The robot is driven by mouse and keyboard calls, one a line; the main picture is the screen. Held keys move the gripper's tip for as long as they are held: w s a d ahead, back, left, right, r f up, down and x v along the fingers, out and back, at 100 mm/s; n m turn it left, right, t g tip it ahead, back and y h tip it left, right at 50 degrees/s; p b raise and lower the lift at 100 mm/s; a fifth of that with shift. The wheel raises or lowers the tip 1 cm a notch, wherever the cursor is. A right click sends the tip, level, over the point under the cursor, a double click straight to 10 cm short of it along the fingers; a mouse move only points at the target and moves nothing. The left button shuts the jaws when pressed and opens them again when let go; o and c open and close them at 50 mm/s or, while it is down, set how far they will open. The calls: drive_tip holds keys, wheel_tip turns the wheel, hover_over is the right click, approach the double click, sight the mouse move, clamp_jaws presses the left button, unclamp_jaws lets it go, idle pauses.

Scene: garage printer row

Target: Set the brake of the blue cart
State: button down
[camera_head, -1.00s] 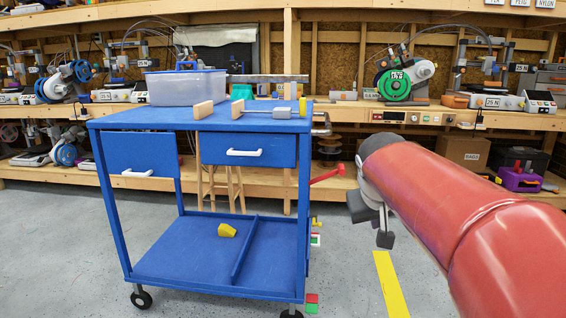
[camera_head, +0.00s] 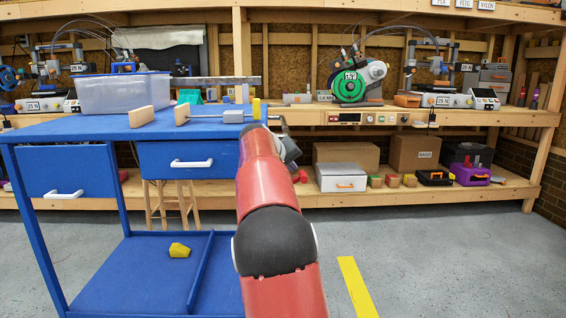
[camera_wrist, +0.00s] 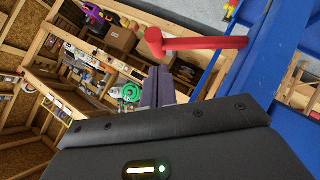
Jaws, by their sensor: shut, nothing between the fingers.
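The blue cart (camera_head: 95,129) fills the left half of the head view, with its blue frame at the right of the wrist view (camera_wrist: 255,75). A red lever with a rounded knob end (camera_wrist: 198,44) sticks out from the cart's side in the wrist view. In the head view my arm hides most of the lever; a small red end (camera_head: 301,176) shows beside my arm. My gripper (camera_wrist: 160,84) is shut and empty, its fingertips close to the knob in the picture. I cannot tell whether they touch. My arm largely hides my gripper in the head view.
The cart carries a clear bin (camera_head: 122,94) and a wooden-ended clamp (camera_head: 215,116). A yellow block (camera_head: 179,250) lies on its lower shelf. A workbench (camera_head: 460,118) with printers runs behind. The floor right of the cart is clear, marked by a yellow stripe (camera_head: 357,287).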

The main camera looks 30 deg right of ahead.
sight(302, 174)
drive_tip(key=shift+x, duration=1.85)
drive_tip(key=shift+f, duration=0.1)
drive_tip(key=shift+s+d+f+m+y+p, duration=0.5)
drive_tip(key=shift+d+f+y+p, duration=0.1)
drive_tip(key=shift+d+y+p, duration=0.15)
wheel_tip(302, 174, down, 9)
drive_tip(key=s+d+m+t+y+b, duration=0.1)
drive_tip(key=m+t+y, duration=0.2)
drive_tip(key=y, duration=0.2)
drive_tip(key=shift+d+b, duration=0.3)
drive_tip(key=shift+b, duration=0.05)
drive_tip(key=shift+f+y, duration=0.25)
